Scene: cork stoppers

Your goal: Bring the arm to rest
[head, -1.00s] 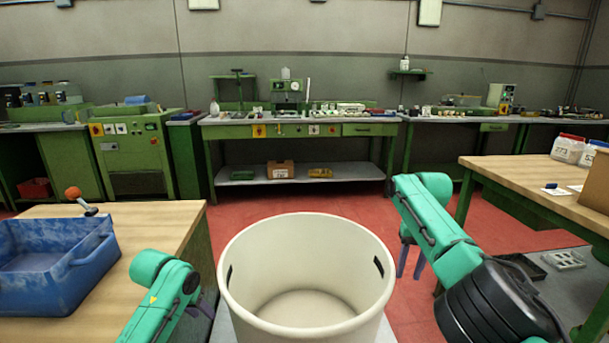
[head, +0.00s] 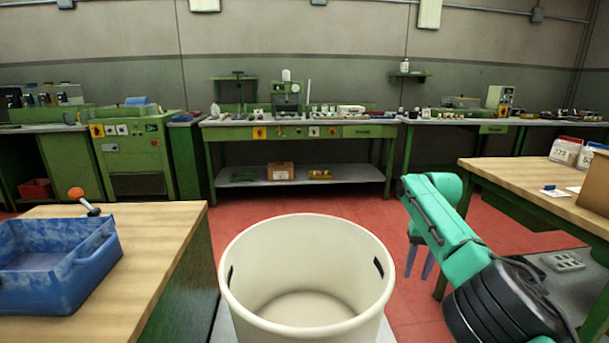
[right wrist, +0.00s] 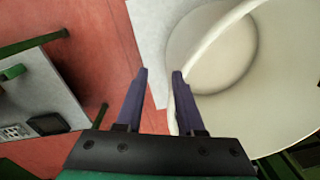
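My right arm (head: 445,228) comes in from the lower right in the head view, its green elbow raised. My right gripper (head: 419,264) points down just to the right of the large cream bin (head: 255,250), partly hidden behind the arm. In the right wrist view its two purple fingers (right wrist: 160,74) are apart with nothing between them. The bin also shows there, its rim (right wrist: 208,38) close beside the right finger. The bin looks empty in the head view. My left arm and gripper are out of view. No cork stoppers can be made out.
A blue tray (head: 60,275) sits on the left wooden table (head: 160,230). A wooden table (head: 525,185) with a cardboard box (head: 596,182) and white containers (head: 565,152) stands at right. Green workbenches line the back wall. Red floor (head: 300,195) is open beyond the bin.

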